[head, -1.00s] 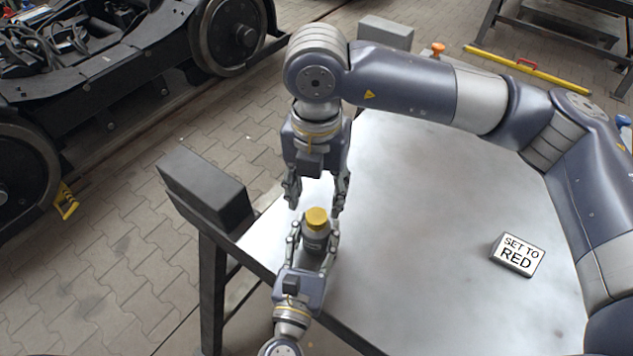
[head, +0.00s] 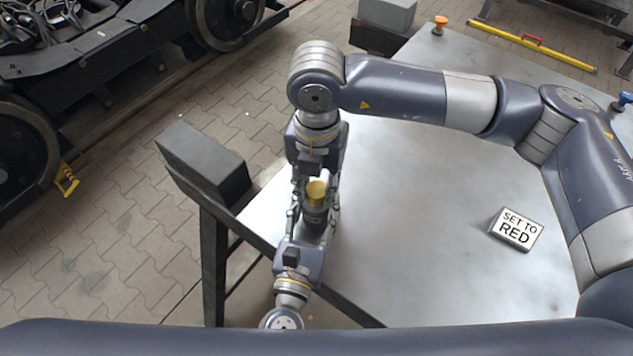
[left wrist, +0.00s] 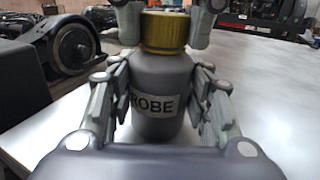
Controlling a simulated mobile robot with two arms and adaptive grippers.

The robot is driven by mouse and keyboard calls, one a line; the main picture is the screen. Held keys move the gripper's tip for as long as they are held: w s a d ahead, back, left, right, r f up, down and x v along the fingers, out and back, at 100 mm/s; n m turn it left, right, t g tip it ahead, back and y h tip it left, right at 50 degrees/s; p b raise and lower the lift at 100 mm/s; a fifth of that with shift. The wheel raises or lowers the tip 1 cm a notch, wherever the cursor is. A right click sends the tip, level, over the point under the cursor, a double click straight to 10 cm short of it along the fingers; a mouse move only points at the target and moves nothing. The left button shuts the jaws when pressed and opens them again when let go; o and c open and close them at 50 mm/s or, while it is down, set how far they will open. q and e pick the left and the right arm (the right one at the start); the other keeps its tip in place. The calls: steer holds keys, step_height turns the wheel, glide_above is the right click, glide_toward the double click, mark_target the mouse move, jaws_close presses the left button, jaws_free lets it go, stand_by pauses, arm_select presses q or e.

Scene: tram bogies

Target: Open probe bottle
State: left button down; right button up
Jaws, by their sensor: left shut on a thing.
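The probe bottle is grey with a label reading "ROBE" in the left wrist view (left wrist: 162,92), and stands at the table's left corner in the head view (head: 314,216). Its yellow cap (head: 316,191) is on top and also shows in the left wrist view (left wrist: 165,32). My left gripper (head: 314,226) comes from the near side and is shut on the bottle's body. My right gripper (head: 316,187) points down from above, with its fingers on both sides of the cap. Whether they press on it cannot be told.
An orange knob (head: 439,25) and a blue one (head: 623,101) are at the far side. The table's middle is clear.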

steer(key=n, duration=0.3)
steer(key=shift+n, duration=0.3)
steer(key=n, duration=0.8)
steer(key=shift+n, duration=0.3)
steer(key=n, duration=0.8)
steer(key=shift+r+n, duration=0.1)
steer(key=shift+n, duration=0.2)
steer(key=n, duration=1.5)
